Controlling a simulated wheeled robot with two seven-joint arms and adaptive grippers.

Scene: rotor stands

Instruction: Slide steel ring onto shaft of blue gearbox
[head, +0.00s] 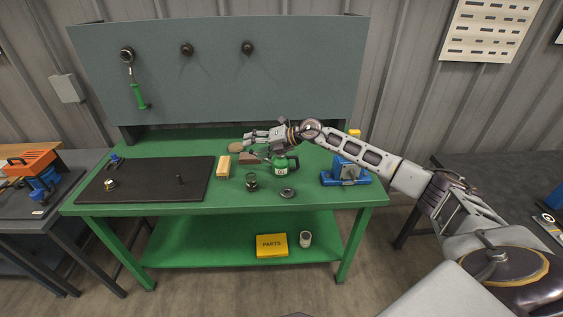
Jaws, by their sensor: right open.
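A dark grey ring (288,193) lies flat near the front edge of the green workbench, right of its middle. I take it for the steel ring. A small blue piece (115,160) stands at the back left of the dark mat. I cannot tell which is the gearbox, and no shaft is clear on either. My right gripper (249,139) is open and empty, above the back middle of the bench, pointing left. My left gripper is out of view.
A green can (280,165), a dark jar (252,182) and a yellow brush-like block (223,166) stand near the ring. The dark mat (140,190) bears a small metal part (110,185) and an upright peg (180,179). The bench's front right is clear.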

